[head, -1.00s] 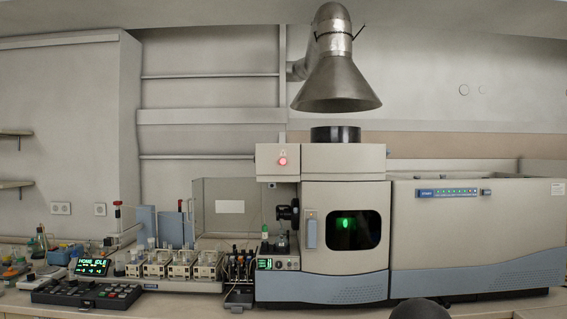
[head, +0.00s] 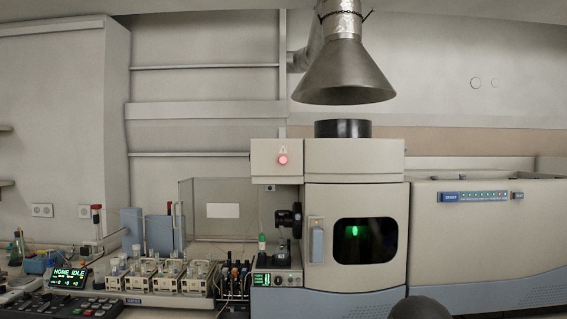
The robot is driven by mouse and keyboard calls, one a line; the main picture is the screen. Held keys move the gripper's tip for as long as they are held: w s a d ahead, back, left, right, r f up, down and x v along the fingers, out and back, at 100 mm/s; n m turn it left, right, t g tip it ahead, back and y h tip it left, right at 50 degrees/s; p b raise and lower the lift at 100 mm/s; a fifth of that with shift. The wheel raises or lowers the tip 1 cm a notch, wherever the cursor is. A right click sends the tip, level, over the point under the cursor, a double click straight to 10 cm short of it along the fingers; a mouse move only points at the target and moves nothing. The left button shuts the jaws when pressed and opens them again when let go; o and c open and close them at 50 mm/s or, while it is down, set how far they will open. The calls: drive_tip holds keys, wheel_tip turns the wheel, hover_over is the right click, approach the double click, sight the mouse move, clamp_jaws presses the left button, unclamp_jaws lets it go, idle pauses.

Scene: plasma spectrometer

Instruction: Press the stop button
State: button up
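A round, lit red button (head: 283,160) sits on the front of a beige box at the upper left of the spectrometer (head: 356,190). A small warning triangle is just above it. I cannot read a label that names it as the stop button. Nothing covers or touches it. My gripper does not show. A dark rounded shape at the bottom edge is perhaps part of my own arm.
A dark control panel with several keys (head: 68,307) and a display reading HOME IDLE (head: 69,280) stand at the lower left. Sample modules (head: 170,280) line the bench. A metal exhaust hood (head: 343,75) hangs above the spectrometer.

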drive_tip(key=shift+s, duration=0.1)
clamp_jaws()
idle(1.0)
